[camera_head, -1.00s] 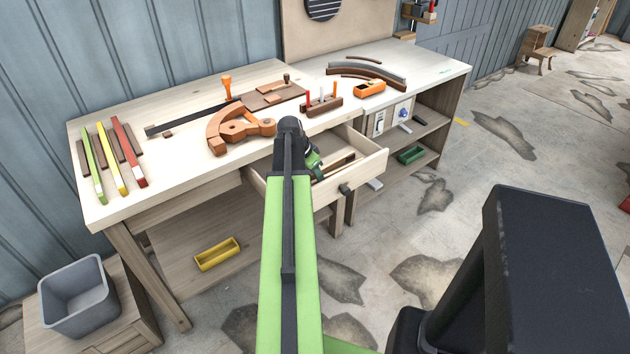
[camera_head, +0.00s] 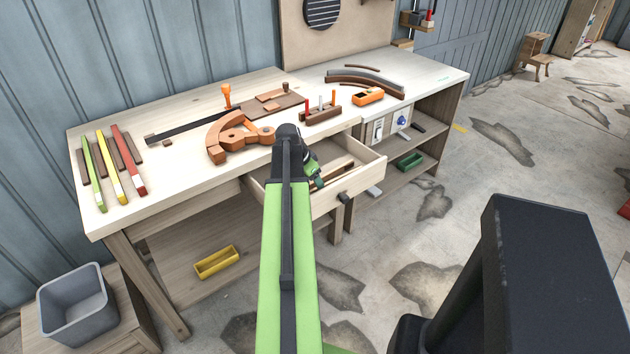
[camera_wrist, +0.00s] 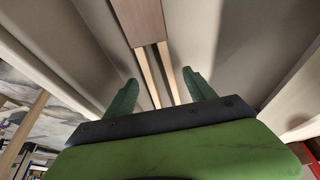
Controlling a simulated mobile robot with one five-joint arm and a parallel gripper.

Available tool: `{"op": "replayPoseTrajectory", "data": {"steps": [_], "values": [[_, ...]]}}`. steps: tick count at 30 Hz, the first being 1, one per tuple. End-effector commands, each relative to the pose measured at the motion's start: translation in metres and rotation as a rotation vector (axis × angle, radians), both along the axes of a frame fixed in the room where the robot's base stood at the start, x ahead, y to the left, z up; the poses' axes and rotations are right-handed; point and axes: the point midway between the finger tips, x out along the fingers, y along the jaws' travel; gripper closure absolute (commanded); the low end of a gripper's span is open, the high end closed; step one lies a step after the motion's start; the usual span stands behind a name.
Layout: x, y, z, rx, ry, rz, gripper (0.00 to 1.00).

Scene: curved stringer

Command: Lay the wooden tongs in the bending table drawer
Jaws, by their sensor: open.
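The wooden tongs (camera_wrist: 145,40) lie in the open bending table drawer (camera_head: 367,176). In the wrist view they show a brown head at the top and two paler legs running down between my fingers. In the head view a strip of them (camera_head: 338,172) shows beside my gripper. My gripper (camera_wrist: 160,88) is open, its two green fingers apart on either side of the legs, with gaps between. It also shows over the drawer in the head view (camera_head: 318,182). My arm hides the drawer's left part.
The bending table (camera_head: 180,185) holds red, yellow and green clamps at left, an orange-brown curved form (camera_head: 232,135), a small rack (camera_head: 321,114) and an orange plane (camera_head: 367,97). A grey bin (camera_head: 75,308) stands at lower left. The drawer's walls surround my gripper.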

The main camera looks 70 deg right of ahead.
Motion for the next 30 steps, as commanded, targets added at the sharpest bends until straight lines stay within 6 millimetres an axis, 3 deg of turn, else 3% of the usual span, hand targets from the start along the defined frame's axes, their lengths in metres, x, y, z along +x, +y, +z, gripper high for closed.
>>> {"op": "replayPoseTrajectory", "data": {"steps": [9,15,27,30], "values": [[0.013,0.021,0.07,-0.001,0.0,0.001,0.37],[0.021,0.034,0.104,-0.001,0.001,0.001,0.37],[0.024,0.037,0.105,0.0,0.0,0.001,0.37],[0.043,0.049,0.104,0.013,0.002,0.054,0.37]]}}
